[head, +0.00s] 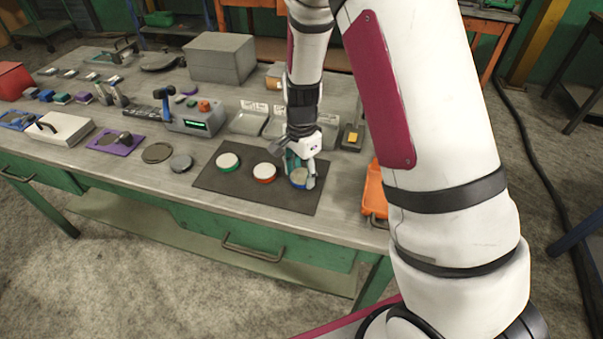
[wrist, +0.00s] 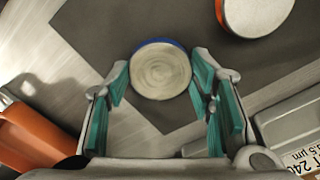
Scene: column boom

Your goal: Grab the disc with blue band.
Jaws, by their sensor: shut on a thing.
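The disc with blue band (head: 299,181) has a pale round top and sits at the right end of the dark mat (head: 215,180). In the wrist view the disc (wrist: 161,72) is between the fingertips, with its blue edge showing at the far side. My gripper (head: 301,172) reaches down from above and is shut on this disc; it also shows in the wrist view (wrist: 160,78) with teal pads on both sides. The disc appears to be at mat level, and I cannot tell any gap below it.
A red-banded disc (head: 264,172) and a green-banded disc (head: 228,162) lie to the left on the mat. Grey trays (head: 248,122) with labels stand behind. A grey device (head: 195,118) stands left.

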